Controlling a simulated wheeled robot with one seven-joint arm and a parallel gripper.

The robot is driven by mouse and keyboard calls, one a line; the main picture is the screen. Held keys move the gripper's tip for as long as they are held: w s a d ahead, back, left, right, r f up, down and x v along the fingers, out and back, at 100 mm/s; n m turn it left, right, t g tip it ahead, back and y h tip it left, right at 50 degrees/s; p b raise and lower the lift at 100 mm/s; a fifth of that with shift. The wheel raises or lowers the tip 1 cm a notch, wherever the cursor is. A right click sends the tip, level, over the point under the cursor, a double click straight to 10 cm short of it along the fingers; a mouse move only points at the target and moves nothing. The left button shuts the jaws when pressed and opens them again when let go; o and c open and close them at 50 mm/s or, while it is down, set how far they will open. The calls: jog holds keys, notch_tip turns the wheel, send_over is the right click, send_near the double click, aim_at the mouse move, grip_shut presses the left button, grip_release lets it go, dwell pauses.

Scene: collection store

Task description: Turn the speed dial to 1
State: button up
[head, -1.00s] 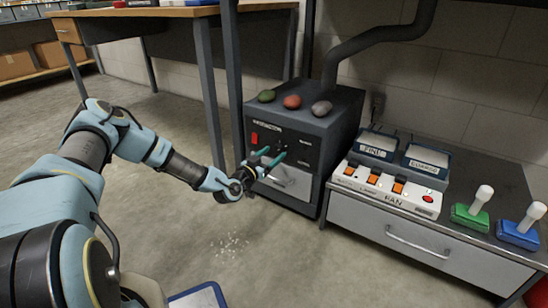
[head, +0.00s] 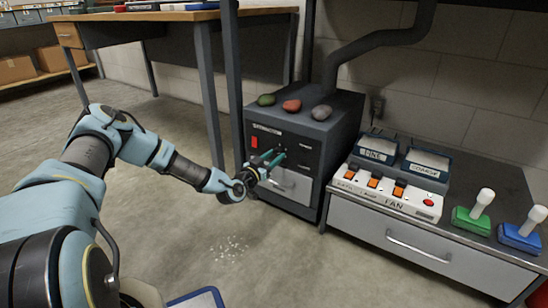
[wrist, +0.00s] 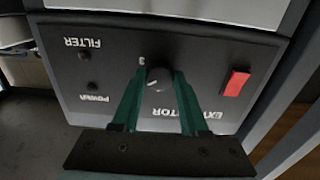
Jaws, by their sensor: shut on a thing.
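The speed dial is a dark round knob (wrist: 158,79) on the black front panel of the extractor (head: 318,170). In the wrist view the panel appears upside down. My gripper (head: 277,156) is at the panel, its two green fingers shut on the dial from both sides; the fingertips also show in the wrist view (wrist: 161,76). A short pale mark shows on the knob, and a "3" (wrist: 142,61) is printed beside it. The other scale numbers cannot be read, and part of the scale is behind the fingers.
A red switch (wrist: 236,83) sits on the same panel, with small dark POWER and FILTER lamps across from it. Several stones lie on the extractor's top. A white FAN switch box (head: 390,190) stands on the cabinet at right. A table leg (head: 211,100) stands behind my wrist.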

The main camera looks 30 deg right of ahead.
grip_shut()
jog(key=shift+n, duration=0.4)
jog(key=n, duration=0.3)
jog(key=shift+n, duration=0.3)
jog(key=n, duration=0.3)
jog(key=shift+n, duration=0.3)
jog(key=shift+s+n+b, duration=0.1)
jog(key=shift+n+b, duration=0.25)
jog(key=shift+n, duration=1.45)
jog(key=o, duration=1)
grip_release()
jog(key=shift+c, duration=0.2)
